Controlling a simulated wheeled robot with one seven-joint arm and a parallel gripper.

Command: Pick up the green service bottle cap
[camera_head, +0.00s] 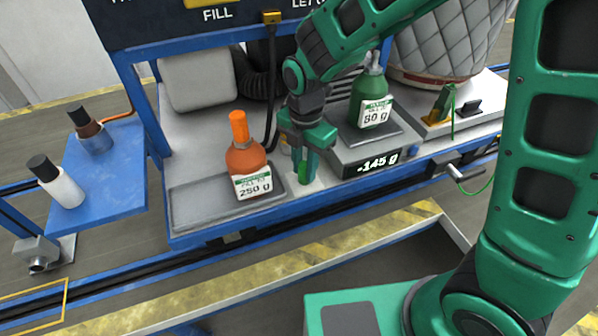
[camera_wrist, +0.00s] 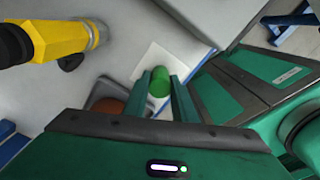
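The green cap (camera_wrist: 160,82) is a small bright green cylinder in the wrist view, between my two finger ends. In the head view a sliver of bright green (camera_head: 302,171) shows between the fingers. My gripper (camera_head: 306,172) points down at the bench, right of the orange bottle and left of the scale. It also shows in the wrist view (camera_wrist: 162,88). Its fingers are apart with the cap between them; whether they press on it I cannot tell. The green service bottle (camera_head: 369,100), marked 80 g, stands upright on the scale (camera_head: 367,143), which reads -145 g.
An orange bottle (camera_head: 246,168) marked 250 g stands on a grey tray (camera_head: 196,204) close left of my gripper. A blue side shelf (camera_head: 118,180) holds a white bottle (camera_head: 58,184) and a brown one (camera_head: 92,135). A yellow nozzle (camera_wrist: 66,40) shows in the wrist view.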

